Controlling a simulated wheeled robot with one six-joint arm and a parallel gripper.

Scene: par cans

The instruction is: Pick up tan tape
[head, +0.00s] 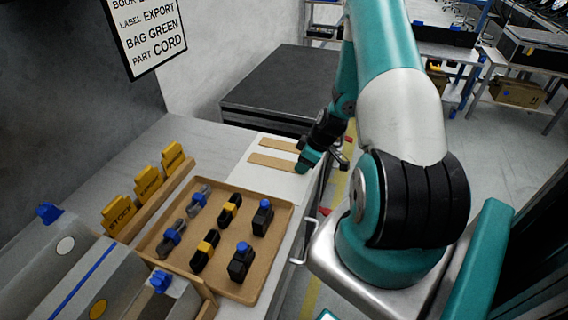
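Two flat tan strips lie side by side on a white surface at the far end of the bench: the nearer tan strip (272,162) and the farther tan strip (282,144). They look like tan tape, but I cannot tell which one is meant. My gripper (304,166) is at the right ends of the strips, beside the bench's right edge. My wrist hides part of that area. The fingers are too small and covered to show whether they are open or shut, or whether they touch a strip.
A tan tray (262,285) with several black, grey, blue and yellow parts stands nearer on the bench. Yellow tags (148,182) stand in a wooden rail to its left. A grey case (75,275) is at front left. A dark cabinet (285,85) stands behind the bench.

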